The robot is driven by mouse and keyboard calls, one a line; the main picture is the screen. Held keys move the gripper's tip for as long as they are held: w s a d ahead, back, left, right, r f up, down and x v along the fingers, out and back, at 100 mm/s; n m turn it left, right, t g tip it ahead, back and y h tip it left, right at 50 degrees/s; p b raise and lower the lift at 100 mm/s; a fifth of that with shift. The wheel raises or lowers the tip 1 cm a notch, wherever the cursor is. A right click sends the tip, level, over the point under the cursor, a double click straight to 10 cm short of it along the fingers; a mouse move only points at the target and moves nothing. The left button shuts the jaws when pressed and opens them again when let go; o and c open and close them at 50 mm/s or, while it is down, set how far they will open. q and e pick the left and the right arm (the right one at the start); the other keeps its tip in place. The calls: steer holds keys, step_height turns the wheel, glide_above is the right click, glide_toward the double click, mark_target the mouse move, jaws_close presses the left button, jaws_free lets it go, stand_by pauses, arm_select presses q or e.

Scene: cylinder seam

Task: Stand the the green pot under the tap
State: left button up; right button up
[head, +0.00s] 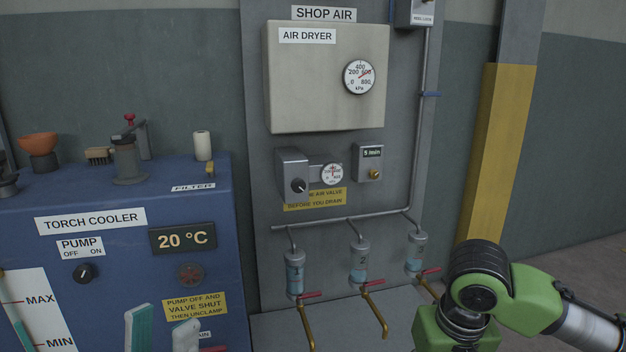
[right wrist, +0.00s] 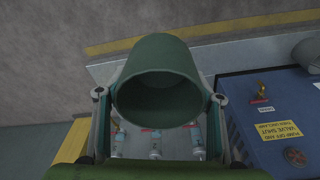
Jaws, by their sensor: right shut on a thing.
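The green pot (right wrist: 157,52) is between the two fingers of my right gripper (right wrist: 159,97) in the right wrist view, its open mouth facing the camera. My right gripper is shut on it. In the head view the pot and right gripper are out of frame; only my green arm shows at lower right. Three drain taps with red levers and brass spouts hang under clear bowls: tap 1 (head: 306,315), tap 2 (head: 374,310) and tap 3 (head: 429,284). My left gripper (head: 162,328) is at the bottom left, fingers apart, with nothing visible between them.
A blue torch cooler (head: 130,195) stands left of the taps, with a grinder (head: 127,160), brush, orange bowl and white roll on top. A grey ledge (head: 345,330) lies below the taps and looks clear. A yellow-banded post (head: 492,150) stands to the right.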

arm_select(q)
steer(key=w+d+f+g+y+p, duration=0.2)
steer(key=w+d+f+g+p, duration=0.2)
steer(key=w+f+g+p, duration=0.75)
step_height(320, 180, down, 24)
steer(key=w+a+g+y+p, duration=0.25)
steer(key=g+p, duration=0.25)
steer(key=p, duration=0.3)
steer(key=s+a+f+g+y+p, duration=0.1)
steer(key=s+a+f+g+p, duration=0.2)
steer(key=s+f, duration=0.35)
steer(key=s+a+f+g+y+p, duration=0.1)
steer(key=s+f+g+p, duration=0.2)
steer(key=s+f+p, duration=0.3)
steer(key=s+a+f+g+p, duration=0.1)
steer(key=s+a+g+p, duration=0.1)
steer(key=s, duration=0.6)
steer(key=s+a+f+g+y+p, duration=0.1)
steer(key=s+a+f+g+p, duration=0.1)
steer(key=s, duration=0.7)
steer(key=s+a+f+g+y+p, duration=0.1)
steer(key=s+a+g+p, duration=0.1)
steer(key=s, duration=0.7)
steer(key=shift+s+a+f+n+g, duration=0.15)
steer(key=shift+a+f+n+g, duration=0.2)
steer(key=shift+a+g, duration=0.25)
